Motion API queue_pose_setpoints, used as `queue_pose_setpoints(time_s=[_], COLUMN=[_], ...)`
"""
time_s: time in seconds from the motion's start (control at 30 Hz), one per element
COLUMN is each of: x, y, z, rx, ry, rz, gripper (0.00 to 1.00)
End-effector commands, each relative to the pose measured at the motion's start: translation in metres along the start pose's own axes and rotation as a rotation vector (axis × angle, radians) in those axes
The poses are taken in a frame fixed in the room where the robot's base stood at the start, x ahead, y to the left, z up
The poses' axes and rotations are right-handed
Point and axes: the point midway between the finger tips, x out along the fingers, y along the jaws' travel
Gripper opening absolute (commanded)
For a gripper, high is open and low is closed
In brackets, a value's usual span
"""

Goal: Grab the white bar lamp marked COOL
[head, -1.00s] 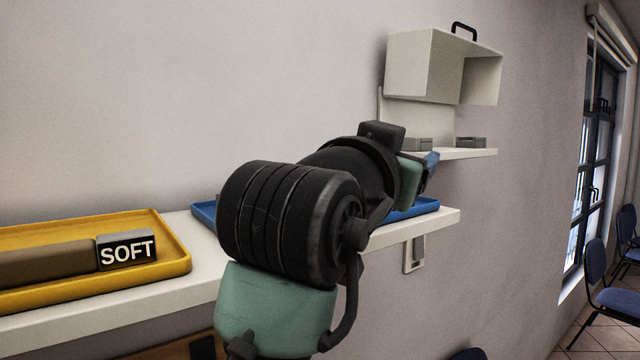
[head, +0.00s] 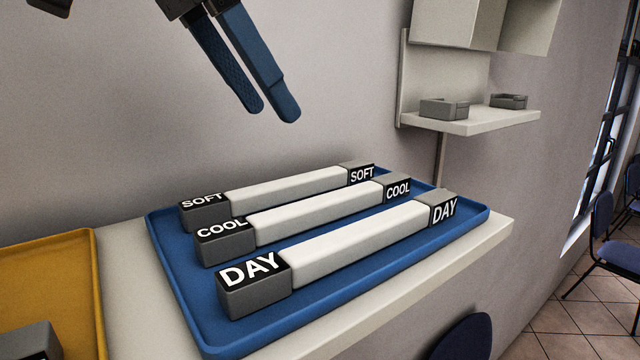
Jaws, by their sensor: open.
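The white bar lamp marked COOL (head: 318,212) lies in the blue tray (head: 182,300), with a dark grey end block marked COOL at each end. It is the middle of three parallel bar lamps. The lamp marked SOFT (head: 285,184) lies behind it and the lamp marked DAY (head: 355,240) lies in front. My gripper (head: 268,112) is above and behind the tray, in front of the wall. Its two blue fingers point down to the right, with a narrow gap between them, and hold nothing.
A yellow tray (head: 85,270) stands at the left on the same white shelf (head: 130,315). At the upper right, a small wall shelf (head: 480,121) carries two grey holders (head: 444,108) under an open white box (head: 475,22). The air above the lamps is free.

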Motion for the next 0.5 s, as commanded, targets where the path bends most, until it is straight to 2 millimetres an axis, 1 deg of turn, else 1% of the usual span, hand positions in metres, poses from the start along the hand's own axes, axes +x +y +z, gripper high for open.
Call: queue_pose_setpoints(time_s=[0.07,0.13,0.4,0.5], x=[0.003,0.012,0.059,0.07], y=[0.0,0.0,0.0,0.0], z=[0.001,0.002,0.001,0.001], rx=[0.0,-0.001,-0.001,0.0], ry=[-0.002,-0.004,-0.003,-0.002], rz=[-0.001,0.0,0.001,0.0], gripper=[0.7,0.7,0.7,0.7])
